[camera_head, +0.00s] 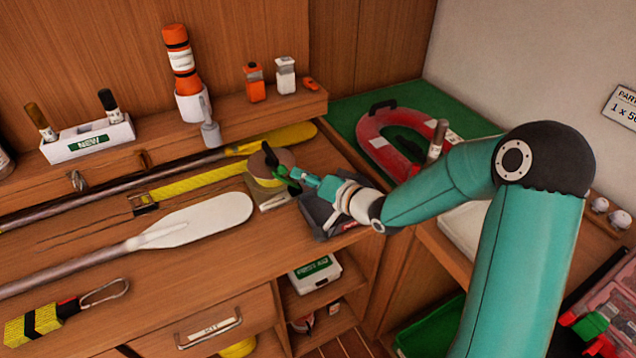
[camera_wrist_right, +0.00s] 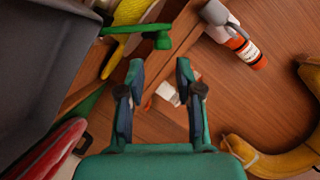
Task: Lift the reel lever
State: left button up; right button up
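The reel is a dark grey housing (camera_head: 322,214) on the right end of the workbench, with a round tan and yellow spool beside it. It fills the upper left of the right wrist view (camera_wrist_right: 45,60). A green lever (camera_wrist_right: 140,29) with a short knob at its end reaches out from that side. My right gripper (camera_wrist_right: 159,67) is open, its two fingers apart and empty. The lever's knob end appears just beyond the fingertips, between their lines; I see no contact. In the head view my right gripper (camera_head: 284,174) is over the spool and housing and partly hides the lever. My left gripper is not in view.
A white paddle (camera_head: 205,220) and yellow-ended poles lie left of the gripper. A red ring (camera_head: 385,150) lies on the green mat at the right. The front-left bench has clear patches.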

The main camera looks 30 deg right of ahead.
jog(key=v, duration=0.4)
jog(key=shift+s, duration=0.1)
dwell(0.4)
